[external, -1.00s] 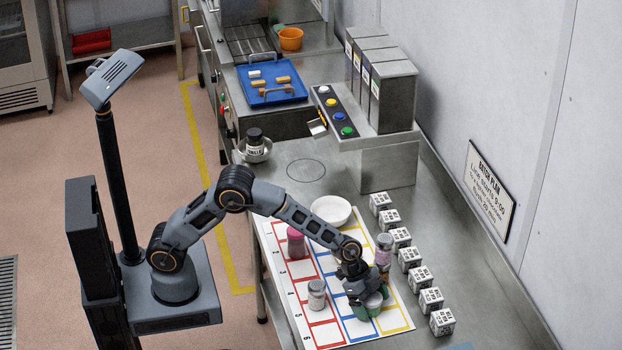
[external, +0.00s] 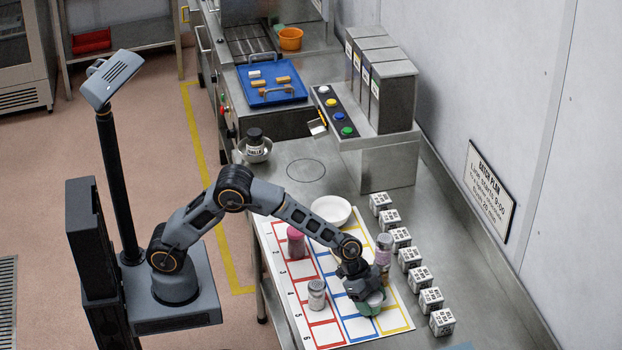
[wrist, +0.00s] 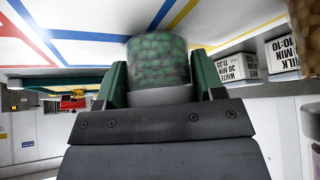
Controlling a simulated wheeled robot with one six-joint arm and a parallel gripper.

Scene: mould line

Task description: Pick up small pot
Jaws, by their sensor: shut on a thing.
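The small pot is a clear jar with green contents and a pale lid (wrist: 158,62). It sits between the two green fingers of my gripper (wrist: 160,82), which press on its sides. In the external view my gripper (external: 368,298) points down over the marked sheet (external: 352,335), near its front right. The pot (external: 373,303) is partly hidden there by the gripper. I cannot tell whether its base touches the sheet.
A purple jar (external: 384,252) stands close behind my gripper. A grey-capped jar (external: 317,296) and a pink jar (external: 296,243) stand to the left. A white bowl (external: 330,211) is behind. Several labelled white boxes (external: 421,277) line the right side.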

